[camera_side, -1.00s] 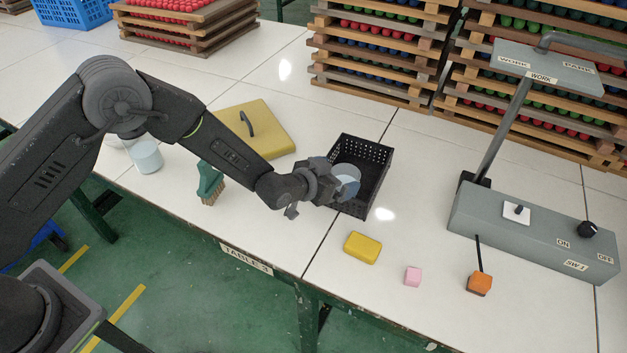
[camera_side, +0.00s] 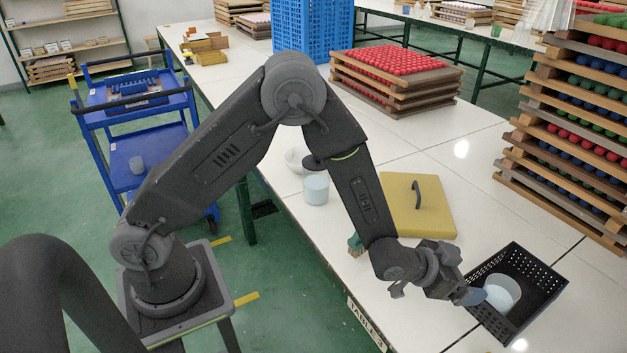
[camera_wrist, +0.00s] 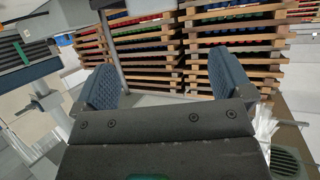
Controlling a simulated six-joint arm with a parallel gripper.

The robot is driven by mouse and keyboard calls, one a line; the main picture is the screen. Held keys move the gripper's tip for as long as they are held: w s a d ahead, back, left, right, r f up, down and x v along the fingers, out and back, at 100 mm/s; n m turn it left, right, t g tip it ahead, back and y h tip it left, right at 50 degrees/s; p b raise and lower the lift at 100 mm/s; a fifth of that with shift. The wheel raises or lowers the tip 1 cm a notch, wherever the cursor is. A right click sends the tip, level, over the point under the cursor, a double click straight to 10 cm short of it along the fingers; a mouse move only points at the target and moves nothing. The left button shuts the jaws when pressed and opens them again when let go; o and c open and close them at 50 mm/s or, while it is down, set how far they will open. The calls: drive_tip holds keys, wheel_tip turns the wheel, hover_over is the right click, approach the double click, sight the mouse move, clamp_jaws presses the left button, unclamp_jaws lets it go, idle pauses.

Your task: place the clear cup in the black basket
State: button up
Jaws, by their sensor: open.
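The clear cup (camera_side: 503,291), pale and bluish, sits inside the black basket (camera_side: 540,297) at the right of the side view. It looks slightly tilted; its exact contact with the basket floor is unclear. My gripper (camera_side: 470,296) is at the basket's left wall, its fingertips just left of the cup. Whether they touch the cup cannot be told. In the wrist view my gripper (camera_wrist: 164,82) has its two blue-grey fingers wide apart, with no cup visible between them.
A pale cup (camera_side: 316,188) and a white bowl (camera_side: 295,160) stand on the table behind my arm. A yellow board (camera_side: 432,222) with a dark handle lies left of the basket. A green brush (camera_side: 355,243) is partly hidden by my arm. Stacked racks (camera_side: 575,140) rise behind the basket.

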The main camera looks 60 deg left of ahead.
drive_tip(key=s+a+r+n+g+y, duration=0.1)
drive_tip(key=s+a+r+g+y, duration=0.1)
drive_tip(key=s+a+r, duration=0.5)
drive_tip(key=s+a+r+n+g+y, duration=0.15)
drive_tip(key=a+r, duration=0.35)
drive_tip(key=r, duration=0.5)
drive_tip(key=s+a+r+n+g, duration=0.1)
drive_tip(key=s+a+r, duration=0.1)
drive_tip(key=s, duration=0.8)
drive_tip(key=s+a+r+n+g+y, duration=0.1)
drive_tip(key=s+a, duration=0.4)
drive_tip(key=s, duration=0.5)
drive_tip(key=shift+r+g, duration=0.55)
drive_tip(key=shift+r, duration=0.1)
